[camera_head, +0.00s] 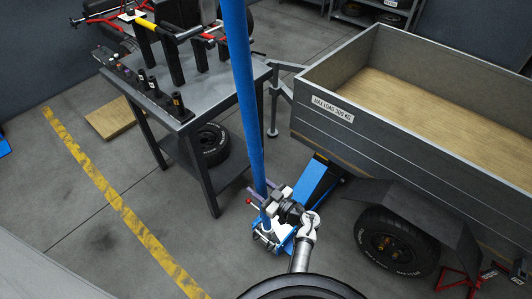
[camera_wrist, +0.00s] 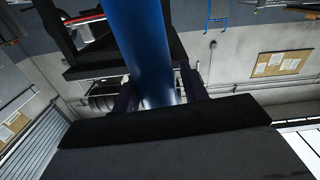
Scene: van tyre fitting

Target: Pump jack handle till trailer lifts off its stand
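The blue trolley jack (camera_head: 309,194) stands on the floor, its front end at the trailer's edge. Its long blue handle (camera_head: 243,84) stands nearly upright. My gripper (camera_head: 262,190) is low on the handle, near the jack's rear. In the wrist view the handle (camera_wrist: 146,50) runs between my two dark fingers (camera_wrist: 158,90); whether both press on it is unclear. The grey trailer (camera_head: 400,130) has a wooden floor and a load label. A grey stand (camera_head: 273,103) is near its front left; whether it bears weight is hidden.
A grey workbench (camera_head: 218,84) with tools stands close left of the handle, a tyre (camera_head: 211,143) beneath it. The trailer wheel (camera_head: 392,241) is right of my gripper, with a red stand (camera_head: 458,283) nearby.

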